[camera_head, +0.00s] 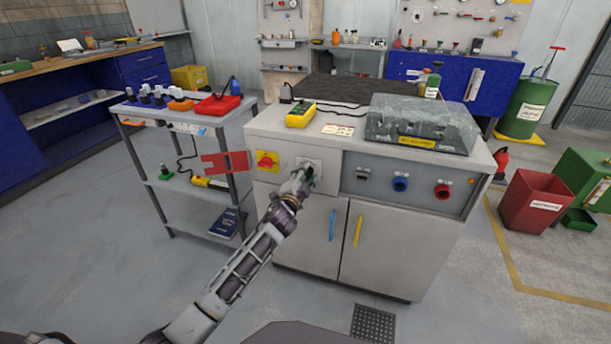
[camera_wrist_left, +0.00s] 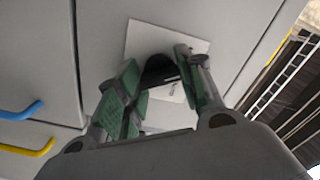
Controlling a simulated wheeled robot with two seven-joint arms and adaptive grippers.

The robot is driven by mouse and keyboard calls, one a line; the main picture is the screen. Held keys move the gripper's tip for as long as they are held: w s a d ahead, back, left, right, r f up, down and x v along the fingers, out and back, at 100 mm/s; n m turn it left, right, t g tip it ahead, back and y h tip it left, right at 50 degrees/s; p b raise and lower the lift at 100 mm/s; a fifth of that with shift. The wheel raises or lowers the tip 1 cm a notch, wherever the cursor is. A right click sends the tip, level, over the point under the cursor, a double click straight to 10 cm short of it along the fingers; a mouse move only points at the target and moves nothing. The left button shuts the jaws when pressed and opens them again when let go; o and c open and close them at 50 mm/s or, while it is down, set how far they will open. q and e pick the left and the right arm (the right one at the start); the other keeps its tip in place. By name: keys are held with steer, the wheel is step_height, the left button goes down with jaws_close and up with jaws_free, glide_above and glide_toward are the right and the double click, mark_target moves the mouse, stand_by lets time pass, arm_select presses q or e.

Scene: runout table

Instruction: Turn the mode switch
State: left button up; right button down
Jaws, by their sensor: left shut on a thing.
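The mode switch is a dark knob (camera_wrist_left: 160,70) on a pale square plate (camera_wrist_left: 140,38) on the front of the grey cabinet (camera_head: 390,240). My left gripper (camera_head: 304,178) reaches the cabinet front just right of the red-and-yellow switch (camera_head: 267,161). In the left wrist view, the green-padded fingers of my left gripper (camera_wrist_left: 160,85) stand on either side of the knob and are shut on it. The gripper hides much of the knob in the head view. Markings on the plate are too small to read. My right gripper is not in view.
A blue handle (camera_head: 332,225) and a yellow handle (camera_head: 358,231) are on the cabinet doors below. Blue and red round sockets (camera_head: 400,184) are to the right. A red bracket-shaped piece (camera_head: 225,163) is at the left, near a grey cart (camera_head: 205,222). Floor in front is mostly clear.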

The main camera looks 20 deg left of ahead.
arm_select(q)
steer(key=shift+n+p, duration=0.3)
steer(key=shift+n, duration=1)
steer(key=o, duration=0.9)
steer(key=shift+o, duration=0.7)
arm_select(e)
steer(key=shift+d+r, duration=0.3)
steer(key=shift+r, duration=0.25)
arm_select(q)
steer(key=shift+s, duration=0.2)
steer(key=s, duration=1.1)
steer(key=shift+s+a, duration=0.25)
steer(key=shift+s, duration=0.05)
